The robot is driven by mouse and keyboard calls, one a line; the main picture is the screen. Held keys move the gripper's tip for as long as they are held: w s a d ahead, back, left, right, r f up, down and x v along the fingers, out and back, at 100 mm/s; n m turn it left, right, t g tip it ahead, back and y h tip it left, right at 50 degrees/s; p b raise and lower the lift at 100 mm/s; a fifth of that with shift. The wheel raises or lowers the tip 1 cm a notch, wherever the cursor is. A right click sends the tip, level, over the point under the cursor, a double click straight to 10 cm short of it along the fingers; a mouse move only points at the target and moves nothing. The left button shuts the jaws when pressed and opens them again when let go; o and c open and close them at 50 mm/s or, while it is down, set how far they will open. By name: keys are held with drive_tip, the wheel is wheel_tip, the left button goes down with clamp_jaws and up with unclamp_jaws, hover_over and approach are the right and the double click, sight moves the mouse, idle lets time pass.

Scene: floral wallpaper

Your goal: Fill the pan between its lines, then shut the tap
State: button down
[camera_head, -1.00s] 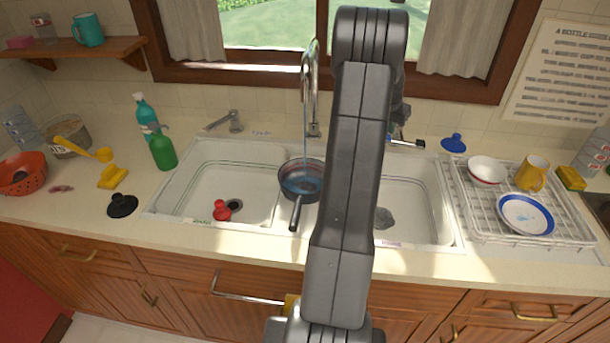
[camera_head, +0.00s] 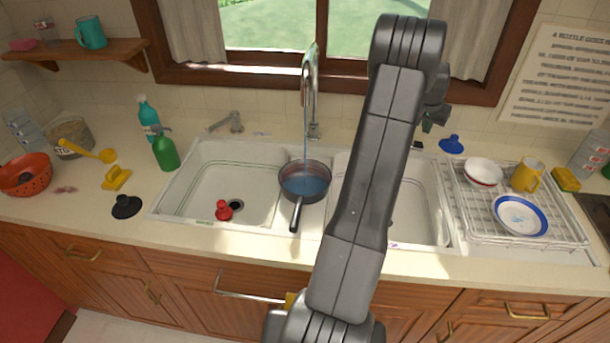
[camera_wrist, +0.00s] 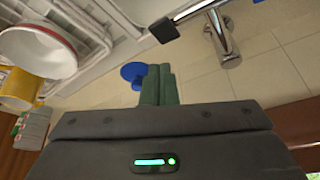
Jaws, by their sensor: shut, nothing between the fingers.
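The dark pan (camera_head: 325,187) stands by the divider between the basins, its handle toward the front. Blue water lies inside it; I cannot make out its lines. The chrome tap spout (camera_head: 310,85) is above it, and a thin blue stream falls into the pan. A tap lever with a dark end (camera_head: 417,145) is right of the spout, partly behind my arm; in the wrist view a dark-ended lever (camera_wrist: 165,30) on a chrome base (camera_wrist: 222,45) shows ahead. My gripper (camera_head: 428,124), with green fingers (camera_wrist: 158,84), is shut and empty, apart from the lever.
Another chrome fitting (camera_head: 230,122) is at the left. A red plug (camera_head: 223,210) lies in the left basin (camera_head: 200,185). The dish rack (camera_head: 470,232) with bowl, plate and yellow mug is at the right. A blue plug (camera_head: 451,144) lies behind it.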

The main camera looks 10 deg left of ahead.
sight(422, 143)
drive_tip(key=shift+f, duration=0.15)
drive_tip(key=shift+f+b, duration=1.5)
drive_tip(key=shift+f, duration=0.45)
idle(5.7)
